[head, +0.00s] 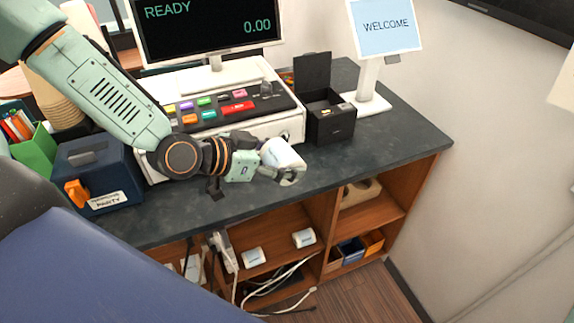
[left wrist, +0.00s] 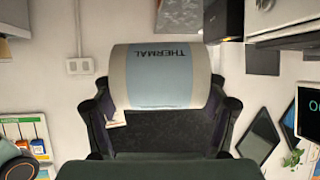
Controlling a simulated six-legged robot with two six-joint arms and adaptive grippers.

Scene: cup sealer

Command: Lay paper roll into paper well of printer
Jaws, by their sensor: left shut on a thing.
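A white paper roll (head: 283,154) with a pale blue band is held in my left gripper (head: 285,170), above the dark counter. In the left wrist view the roll (left wrist: 165,78) lies across between the two fingers, with its band reading "THERMAL", and a small loose paper end shows at its lower left. The black printer (head: 331,122) stands on the counter to the right of and behind the roll, with its lid (head: 312,73) raised. The roll is apart from the printer. The inside of the paper well is too small to make out clearly. My right gripper is not in view.
A cash register (head: 215,108) with coloured keys and a "READY" screen (head: 207,28) stands left of the printer. A "WELCOME" display (head: 384,32) stands right of it. A dark blue box (head: 92,172) is at left. The counter's right end (head: 405,140) is clear.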

